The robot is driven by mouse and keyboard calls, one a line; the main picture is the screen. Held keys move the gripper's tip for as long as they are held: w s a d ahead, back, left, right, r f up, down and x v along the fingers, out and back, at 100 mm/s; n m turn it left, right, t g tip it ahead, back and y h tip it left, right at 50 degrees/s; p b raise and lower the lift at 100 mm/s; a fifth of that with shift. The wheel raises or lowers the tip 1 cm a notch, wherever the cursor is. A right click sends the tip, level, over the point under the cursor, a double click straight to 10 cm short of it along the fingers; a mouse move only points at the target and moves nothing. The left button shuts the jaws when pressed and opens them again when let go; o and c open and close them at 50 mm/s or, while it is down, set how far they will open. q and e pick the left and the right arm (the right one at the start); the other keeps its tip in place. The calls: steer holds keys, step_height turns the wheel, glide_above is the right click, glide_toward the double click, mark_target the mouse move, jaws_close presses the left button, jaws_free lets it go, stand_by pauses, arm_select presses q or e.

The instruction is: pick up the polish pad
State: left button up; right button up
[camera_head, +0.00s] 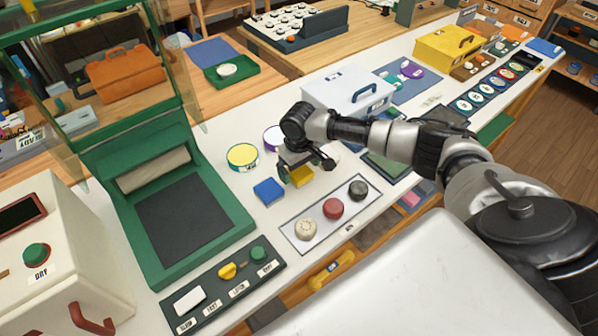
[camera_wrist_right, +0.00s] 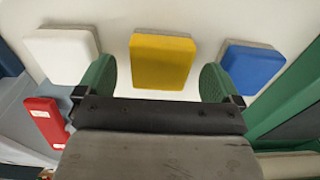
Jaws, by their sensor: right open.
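A yellow block-shaped pad (camera_head: 301,176) with a greyish layer lies on the white counter. It also shows in the right wrist view (camera_wrist_right: 162,62). A blue pad (camera_head: 269,191) lies to its left in the head view, and at the right in the wrist view (camera_wrist_right: 252,68). A white pad (camera_wrist_right: 62,55) is at the left of the wrist view. No readable label tells which one is the polish pad. My right gripper (camera_wrist_right: 157,84) is open and empty, its green fingertips on either side of the yellow pad in that view. Whether they touch it, I cannot tell. My left gripper is out of view.
A mat (camera_head: 309,239) with three round knobs, beige, red and black, lies in front. A yellow-topped round tin (camera_head: 242,156) stands behind the blue pad. A green-framed machine (camera_head: 185,215) stands left. A white toolbox (camera_head: 347,88) stands behind my arm.

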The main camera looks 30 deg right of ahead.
steer(key=shift+f, duration=0.8)
steer(key=c, duration=1)
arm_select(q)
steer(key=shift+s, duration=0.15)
arm_select(e)
steer(key=shift+r, duration=0.1)
steer(key=shift+r, duration=0.5)
step_height(320, 180, up, 3)
steer(key=shift+w+f+b, duration=0.1)
steer(key=shift+b, duration=0.25)
arm_select(q)
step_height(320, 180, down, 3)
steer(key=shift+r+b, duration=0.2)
steer(key=shift+b, duration=0.8)
arm_select(e)
steer(key=w+a+r, duration=0.1)
steer(key=a+r, duration=0.1)
steer(key=a, duration=0.1)
steer(key=w+a+r, duration=0.1)
steer(key=a+r, duration=0.1)
steer(key=a, duration=0.2)
steer(key=w+a+r, duration=0.1)
steer(key=a+r, duration=0.2)
steer(key=a, duration=0.1)
steer(key=shift+w+a, duration=0.1)
steer(key=shift+w, duration=0.2)
